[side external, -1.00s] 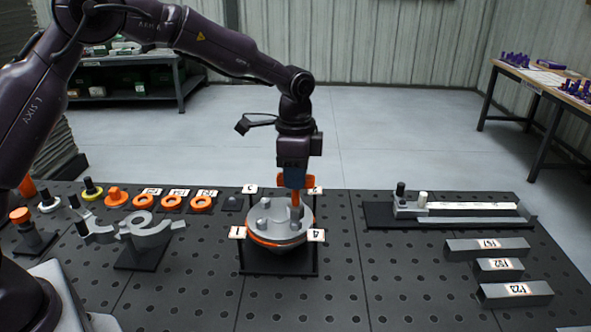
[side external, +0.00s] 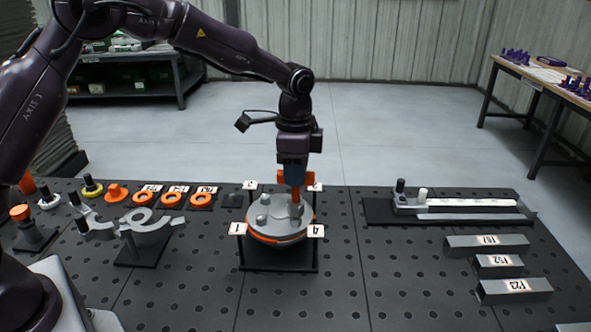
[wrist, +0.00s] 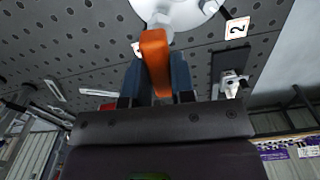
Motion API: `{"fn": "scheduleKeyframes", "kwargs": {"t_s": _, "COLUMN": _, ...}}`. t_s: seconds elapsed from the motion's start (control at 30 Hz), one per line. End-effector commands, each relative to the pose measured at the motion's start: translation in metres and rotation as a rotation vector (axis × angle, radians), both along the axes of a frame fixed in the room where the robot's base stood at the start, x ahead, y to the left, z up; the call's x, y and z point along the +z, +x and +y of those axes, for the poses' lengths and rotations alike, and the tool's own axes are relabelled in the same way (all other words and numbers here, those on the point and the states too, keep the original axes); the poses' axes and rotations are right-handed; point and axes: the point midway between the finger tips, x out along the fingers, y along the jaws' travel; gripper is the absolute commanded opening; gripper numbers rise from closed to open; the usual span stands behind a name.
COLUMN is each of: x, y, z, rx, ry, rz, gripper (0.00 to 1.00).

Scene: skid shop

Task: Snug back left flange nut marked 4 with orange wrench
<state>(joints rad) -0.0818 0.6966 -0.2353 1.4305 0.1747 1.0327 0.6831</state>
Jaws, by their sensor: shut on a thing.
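The grey round flange (side external: 277,214) with an orange band sits on a dark stand at the middle of the table. Grey nuts stand on its top. My gripper (side external: 292,176) is above the flange's right part, shut on the orange wrench (side external: 296,190). The wrench points down, its grey lower end at a nut on the right of the flange; exact seating is unclear. In the wrist view the wrench (wrist: 155,60) lies between my fingers, near tag 2 (wrist: 237,27).
A long rail fixture (side external: 460,208) and several grey tagged bars (side external: 513,289) lie to the right. The perforated table is clear between flange and bars.

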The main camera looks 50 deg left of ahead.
Motion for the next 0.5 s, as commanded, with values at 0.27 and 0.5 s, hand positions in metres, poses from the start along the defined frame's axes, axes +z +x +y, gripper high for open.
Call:
{"fn": "scheduleKeyframes", "kwargs": {"t_s": 0.27, "x": -0.0047, "y": 0.0, "z": 0.0, "rx": 0.0, "ry": 0.0, "rz": 0.0, "gripper": 0.0}}
{"fn": "scheduleKeyframes", "kwargs": {"t_s": 0.5, "x": -0.0097, "y": 0.0, "z": 0.0, "rx": 0.0, "ry": 0.0, "rz": 0.0, "gripper": 0.0}}
